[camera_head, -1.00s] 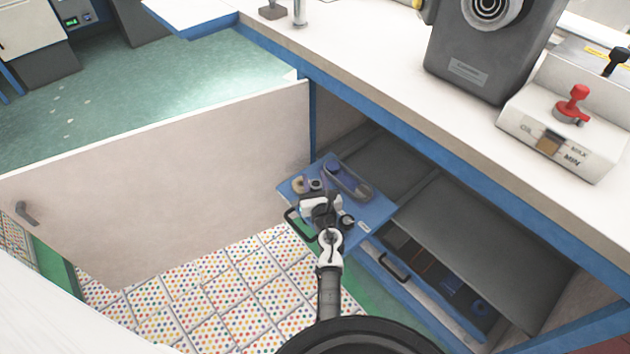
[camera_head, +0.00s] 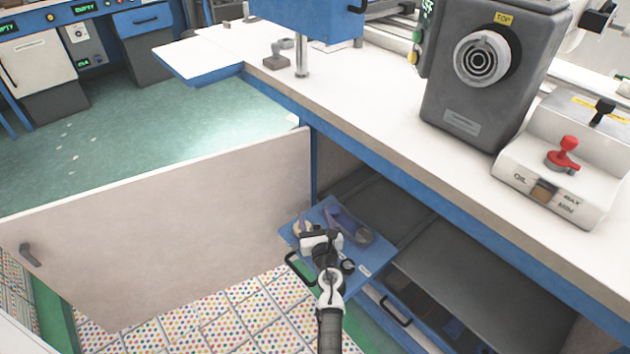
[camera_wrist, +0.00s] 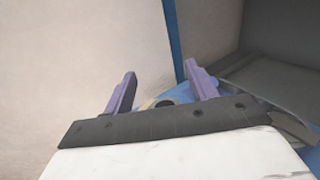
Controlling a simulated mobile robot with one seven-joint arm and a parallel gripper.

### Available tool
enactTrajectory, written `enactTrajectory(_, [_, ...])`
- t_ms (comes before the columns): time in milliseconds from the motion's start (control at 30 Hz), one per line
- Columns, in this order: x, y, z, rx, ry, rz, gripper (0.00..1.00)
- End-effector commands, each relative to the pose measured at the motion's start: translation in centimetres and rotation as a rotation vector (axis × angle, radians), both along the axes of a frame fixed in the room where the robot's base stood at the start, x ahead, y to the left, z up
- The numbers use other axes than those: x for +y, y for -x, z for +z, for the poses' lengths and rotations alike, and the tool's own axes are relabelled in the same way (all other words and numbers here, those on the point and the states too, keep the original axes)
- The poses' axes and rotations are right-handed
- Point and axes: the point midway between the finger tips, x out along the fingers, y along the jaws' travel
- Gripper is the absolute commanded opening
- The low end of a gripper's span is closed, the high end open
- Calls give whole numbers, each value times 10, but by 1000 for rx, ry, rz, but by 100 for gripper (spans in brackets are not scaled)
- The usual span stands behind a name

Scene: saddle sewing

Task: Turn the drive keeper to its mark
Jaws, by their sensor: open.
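A blue pull-out panel (camera_head: 293,235) extends from the open cabinet under the bench. On it are a purple belt-like loop (camera_head: 355,229), a tan round part (camera_head: 302,227) and a small dark round part (camera_head: 348,266). I cannot tell which part is the drive keeper, and no mark can be made out. My gripper (camera_head: 318,233) is over the panel and hides part of it. In the wrist view my gripper (camera_wrist: 160,75) has its two purple fingers apart with nothing between them. A small dark opening on the blue panel (camera_wrist: 165,102) shows beyond the gripper base.
The open white cabinet door (camera_head: 165,225) stands left of the panel. A drawer with a black handle (camera_head: 396,310) is at the lower right. The bench top (camera_head: 400,165) overhangs the cabinet, with a grey machine housing (camera_head: 480,75) and an oil unit (camera_head: 550,175) on it.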

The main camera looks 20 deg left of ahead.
Motion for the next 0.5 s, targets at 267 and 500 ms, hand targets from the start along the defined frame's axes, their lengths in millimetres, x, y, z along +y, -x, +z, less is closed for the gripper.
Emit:
enactTrajectory(267, [0,0,62,-1,0,1,57])
enactTrajectory(500, [0,0,109,-2,0,1,57])
